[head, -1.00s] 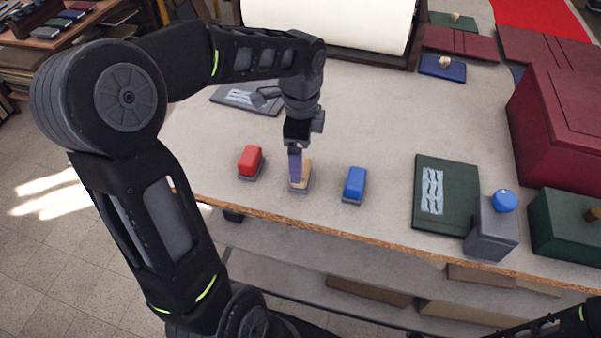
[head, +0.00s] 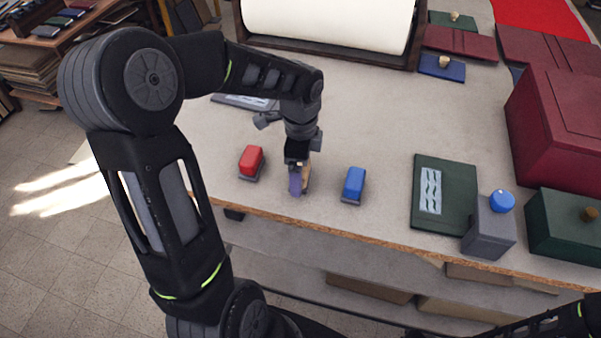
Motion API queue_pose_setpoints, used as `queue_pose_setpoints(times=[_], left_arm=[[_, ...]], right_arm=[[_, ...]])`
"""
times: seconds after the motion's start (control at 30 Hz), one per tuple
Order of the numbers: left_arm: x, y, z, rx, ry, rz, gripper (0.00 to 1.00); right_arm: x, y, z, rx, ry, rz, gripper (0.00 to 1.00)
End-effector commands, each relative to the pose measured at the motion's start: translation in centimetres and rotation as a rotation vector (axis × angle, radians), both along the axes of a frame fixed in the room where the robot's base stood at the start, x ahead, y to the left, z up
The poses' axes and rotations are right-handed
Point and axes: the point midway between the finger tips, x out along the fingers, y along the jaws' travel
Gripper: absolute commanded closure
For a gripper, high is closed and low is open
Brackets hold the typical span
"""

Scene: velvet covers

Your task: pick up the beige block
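The beige block (head: 307,174) is on the table between a red block (head: 251,161) and a blue block (head: 353,184). The finger and the gripper body hide much of the block. I cannot tell whether the fingers are closed on it or whether it is clear of the table. My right gripper is out of view; only part of that arm shows at the lower right edge.
A dark green cover (head: 443,197) and a grey box with a blue knob (head: 489,231) lie to the right. A green box (head: 566,227) and a large maroon box (head: 560,125) are farther right. The table's front edge (head: 350,237) is close to the blocks.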

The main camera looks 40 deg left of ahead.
Motion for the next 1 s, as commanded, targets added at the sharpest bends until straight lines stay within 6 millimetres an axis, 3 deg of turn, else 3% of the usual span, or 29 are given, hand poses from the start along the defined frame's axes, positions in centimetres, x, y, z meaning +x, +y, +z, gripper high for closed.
queue_pose_setpoints(times=[0.13,1.0], left_arm=[[0.01,0.00,0.02,0.000,0.000,0.000,0.12],[0.01,0.00,0.02,0.000,0.000,0.000,0.83]], right_arm=[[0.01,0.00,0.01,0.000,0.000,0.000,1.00],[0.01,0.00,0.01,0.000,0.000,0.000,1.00]])
